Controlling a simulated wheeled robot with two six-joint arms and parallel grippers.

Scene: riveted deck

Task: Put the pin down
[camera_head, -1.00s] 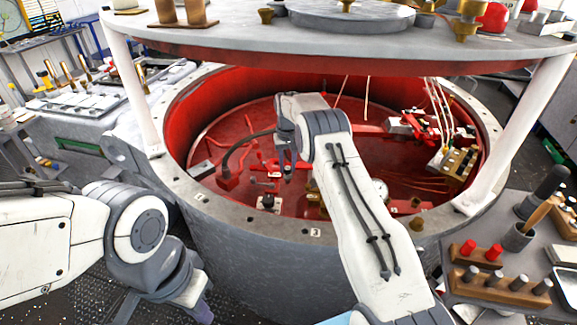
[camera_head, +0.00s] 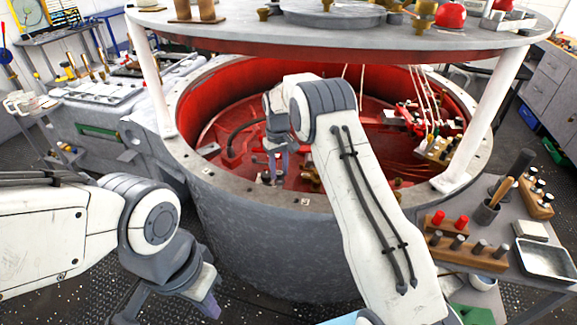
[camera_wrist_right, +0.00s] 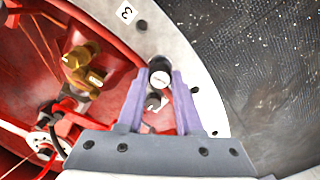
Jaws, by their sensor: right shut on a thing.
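My right gripper (camera_head: 274,172) hangs inside the red-lined round tub (camera_head: 255,225), near its front left inner side. In the right wrist view, my right gripper (camera_wrist_right: 160,78) is shut on the pin (camera_wrist_right: 159,72), a dark cylinder with a pale round end, gripped between the purple fingers. The pin is too small to make out in the head view. My left gripper (camera_head: 207,303) is low at the front left, outside the tub; its fingers are partly hidden.
Brass fittings (camera_wrist_right: 83,68) stand on the red floor close to my right gripper. The tub's grey rim (camera_wrist_right: 208,100) runs beside it. A round deck (camera_head: 350,35) on white posts covers the tub from above. A bench at right holds a wooden pin rack (camera_head: 468,254) and metal tray (camera_head: 545,258).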

